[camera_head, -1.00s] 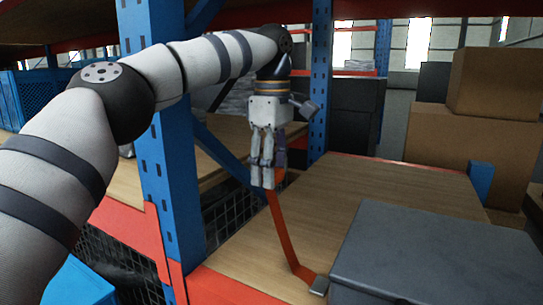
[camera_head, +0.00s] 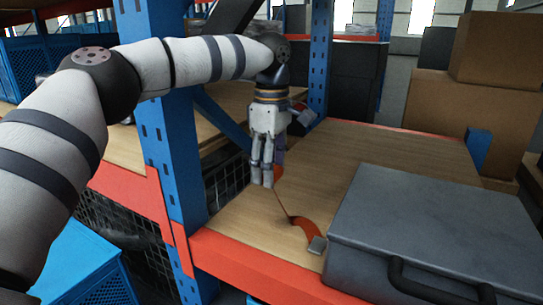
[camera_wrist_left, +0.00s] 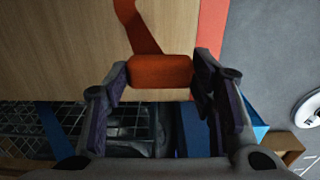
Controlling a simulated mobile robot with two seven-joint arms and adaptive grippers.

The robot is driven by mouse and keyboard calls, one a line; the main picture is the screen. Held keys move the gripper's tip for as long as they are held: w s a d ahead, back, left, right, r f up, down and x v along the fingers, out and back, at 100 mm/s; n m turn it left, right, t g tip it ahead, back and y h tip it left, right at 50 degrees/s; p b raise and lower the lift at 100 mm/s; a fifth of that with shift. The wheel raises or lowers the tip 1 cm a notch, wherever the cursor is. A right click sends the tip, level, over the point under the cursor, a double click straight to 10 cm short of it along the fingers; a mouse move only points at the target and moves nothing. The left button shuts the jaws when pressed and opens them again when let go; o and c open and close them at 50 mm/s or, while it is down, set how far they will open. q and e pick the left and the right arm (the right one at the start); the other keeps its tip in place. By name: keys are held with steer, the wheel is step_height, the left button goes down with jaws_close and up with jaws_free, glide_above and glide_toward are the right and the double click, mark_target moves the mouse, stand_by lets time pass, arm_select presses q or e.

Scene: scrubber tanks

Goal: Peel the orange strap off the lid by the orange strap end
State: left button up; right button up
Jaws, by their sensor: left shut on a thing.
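My left gripper (camera_head: 262,183) hangs fingers down over the wooden shelf, left of the grey case. It is shut on the orange strap end (camera_wrist_left: 160,72), a block between its fingers in the left wrist view. The orange strap (camera_head: 305,228) curls beside the case and seems to run edge-on, as a thin line, up towards the gripper. In the left wrist view the strap (camera_wrist_left: 133,22) leads away from the block. A small grey metal piece (camera_head: 317,245) sits at the strap's lower end, by the case's left corner. The case's lid (camera_head: 430,225) is closed. My right gripper is out of view.
A blue rack post (camera_head: 170,150) stands close left of the gripper. The shelf's red front beam (camera_head: 250,270) runs below. Cardboard boxes (camera_head: 450,120) stand at the back right. The wooden shelf (camera_head: 390,155) behind the case is bare.

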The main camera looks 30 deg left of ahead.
arm_select(q)
glide_toward(272, 230)
steer(key=shift+f+b, duration=0.55)
steer(key=shift+f, duration=2.55)
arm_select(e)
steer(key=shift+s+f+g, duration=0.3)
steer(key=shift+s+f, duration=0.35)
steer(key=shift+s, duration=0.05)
arm_select(q)
steer(key=o, duration=1.1)
steer(key=shift+o, duration=0.6)
